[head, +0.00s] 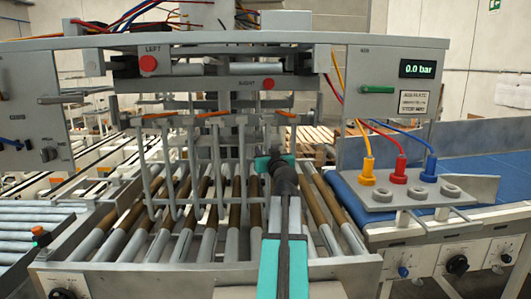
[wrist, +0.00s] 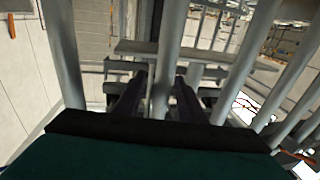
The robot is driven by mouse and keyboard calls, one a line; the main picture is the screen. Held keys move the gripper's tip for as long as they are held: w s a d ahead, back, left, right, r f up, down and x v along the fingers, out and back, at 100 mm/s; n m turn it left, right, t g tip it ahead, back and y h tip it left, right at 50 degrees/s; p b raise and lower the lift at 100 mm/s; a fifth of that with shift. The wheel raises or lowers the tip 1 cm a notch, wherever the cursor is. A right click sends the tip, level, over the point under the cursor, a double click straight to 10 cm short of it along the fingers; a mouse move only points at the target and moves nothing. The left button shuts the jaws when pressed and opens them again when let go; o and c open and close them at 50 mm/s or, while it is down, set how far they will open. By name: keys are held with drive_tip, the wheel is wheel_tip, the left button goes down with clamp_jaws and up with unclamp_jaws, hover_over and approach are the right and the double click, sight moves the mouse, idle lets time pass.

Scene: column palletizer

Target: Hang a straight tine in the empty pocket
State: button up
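Several grey tines (head: 145,172) hang in a row from the cross rail, above the rollers. Orange latches sit along the top of the row: left (head: 158,116), middle (head: 214,114) and right (head: 286,114). My gripper (head: 280,160) is at the right part of the row, and my arm hides what lies behind it. In the wrist view its two dark fingers (wrist: 160,92) stand on either side of a grey tine (wrist: 168,45). I cannot tell whether both fingers touch it. I cannot make out which pocket is empty.
A grey panel with a pressure display (head: 418,69) reading 0.0 bar stands at right. Below it, yellow, red and blue plugs (head: 401,172) stand on a plate beside a blue belt (head: 480,172). Brown and grey rollers (head: 205,210) lie under the tines. Red LEFT (head: 148,64) and RIGHT (head: 268,84) knobs sit above.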

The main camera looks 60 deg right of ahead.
drive_tip(key=shift+a+f, duration=0.1)
drive_tip(key=b+v, duration=0.6)
drive_tip(key=v, duration=0.7)
drive_tip(key=shift+s+a, duration=0.2)
drive_tip(key=shift+s, duration=0.1)
idle(0.3)
idle(0.9)
